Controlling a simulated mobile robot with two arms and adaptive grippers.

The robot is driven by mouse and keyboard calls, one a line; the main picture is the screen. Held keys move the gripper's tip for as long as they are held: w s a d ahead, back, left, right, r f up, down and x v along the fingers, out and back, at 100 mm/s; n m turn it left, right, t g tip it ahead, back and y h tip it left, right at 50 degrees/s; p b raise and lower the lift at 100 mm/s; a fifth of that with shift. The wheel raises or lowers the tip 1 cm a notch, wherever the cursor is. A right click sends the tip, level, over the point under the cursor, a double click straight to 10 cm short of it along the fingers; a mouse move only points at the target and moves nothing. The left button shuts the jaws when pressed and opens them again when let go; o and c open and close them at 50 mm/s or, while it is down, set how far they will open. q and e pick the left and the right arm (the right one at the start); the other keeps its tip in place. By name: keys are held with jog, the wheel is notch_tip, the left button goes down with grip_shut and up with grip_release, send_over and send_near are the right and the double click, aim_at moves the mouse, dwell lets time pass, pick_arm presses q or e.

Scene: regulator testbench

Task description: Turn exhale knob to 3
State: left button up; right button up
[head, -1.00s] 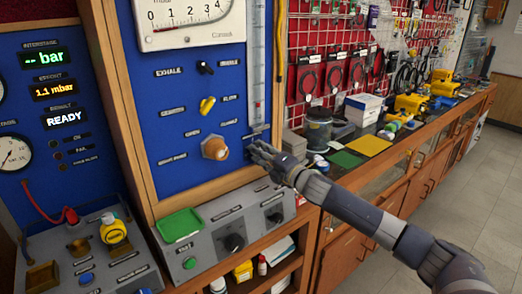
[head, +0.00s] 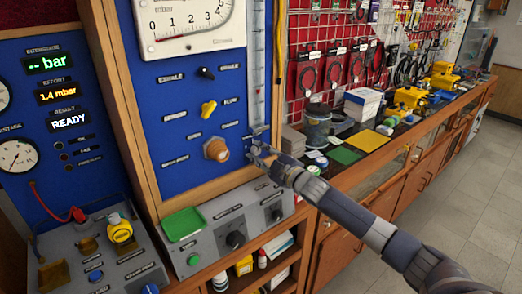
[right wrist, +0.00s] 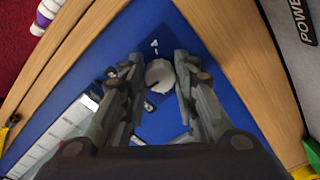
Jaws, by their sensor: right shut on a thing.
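My right gripper (head: 262,150) is at the lower right of the blue panel (head: 180,140). In the right wrist view its fingers (right wrist: 160,85) are closed on a round grey knob (right wrist: 159,74) with a pointer mark. The knob's number scale is too small to read, and in the head view the gripper hides the knob. A black switch (head: 206,73) sits beside a label that seems to read EXHALE. A yellow knob (head: 209,109) and a large orange-brown knob (head: 215,149) are to the left of the gripper. My left gripper is not in view.
A wooden frame (head: 122,110) borders the panel. A vertical flow tube (head: 258,80) stands just above my gripper. Below is a grey console (head: 225,225) with a green tray (head: 183,223).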

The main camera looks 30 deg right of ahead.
jog(key=m+p, duration=0.1)
jog(key=m, duration=0.1)
jog(key=m+p, duration=0.1)
jog(key=m, duration=0.2)
jog(key=shift+r+m, duration=0.2)
jog(key=shift+m, duration=0.1)
jog(key=m, duration=0.3)
jog(key=shift+p, duration=0.3)
jog(key=shift+m, duration=1.3)
jog(key=o, duration=1.1)
jog(key=shift+w, duration=0.1)
jog(key=shift+c, duration=0.2)
jog(key=shift+a+f, duration=0.1)
jog(key=shift+f, duration=0.05)
